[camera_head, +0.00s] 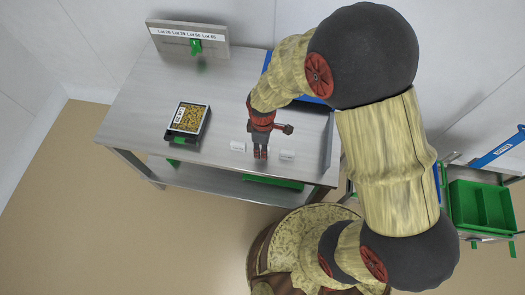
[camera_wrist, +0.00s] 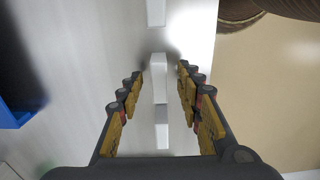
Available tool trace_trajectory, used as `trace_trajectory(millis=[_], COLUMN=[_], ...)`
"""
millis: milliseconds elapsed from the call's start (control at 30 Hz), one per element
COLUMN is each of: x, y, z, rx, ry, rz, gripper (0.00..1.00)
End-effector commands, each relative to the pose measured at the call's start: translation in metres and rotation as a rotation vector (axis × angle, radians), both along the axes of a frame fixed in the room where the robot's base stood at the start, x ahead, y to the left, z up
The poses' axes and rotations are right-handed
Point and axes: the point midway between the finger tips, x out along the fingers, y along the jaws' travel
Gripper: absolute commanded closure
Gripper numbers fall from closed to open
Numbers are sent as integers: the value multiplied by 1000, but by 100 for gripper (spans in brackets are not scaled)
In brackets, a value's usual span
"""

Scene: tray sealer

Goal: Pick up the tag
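My gripper (camera_head: 260,154) points down at the front part of the steel table. In the wrist view its two fingers (camera_wrist: 160,74) are open and apart. A small white tag (camera_wrist: 159,82) stands between them, with gaps on both sides. Another white piece (camera_wrist: 162,136) shows below it, and one more (camera_wrist: 156,12) lies at the top edge. In the head view one white tag (camera_head: 238,146) is left of my gripper and one (camera_head: 287,154) is right of it. The middle tag is hidden there behind the fingers.
A filled tray (camera_head: 188,117) with a label sits on a dark holder at the left. A board with printed lot text (camera_head: 188,34) stands at the back. A blue part (camera_wrist: 12,115) shows at left in the wrist view. Green bins (camera_head: 480,205) are far right.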

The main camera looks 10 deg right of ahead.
Motion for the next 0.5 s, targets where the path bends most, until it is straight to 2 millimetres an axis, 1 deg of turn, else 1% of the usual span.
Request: trace_trajectory(millis=[33, 67, 267, 500], x=[0, 1, 1, 1], y=[0, 0, 0, 0], z=[-7, -9, -8, -8], rx=[0, 1, 0, 1], ry=[0, -1, -2, -1], rz=[0, -1, -1, -1], gripper=[64, 64, 64, 77])
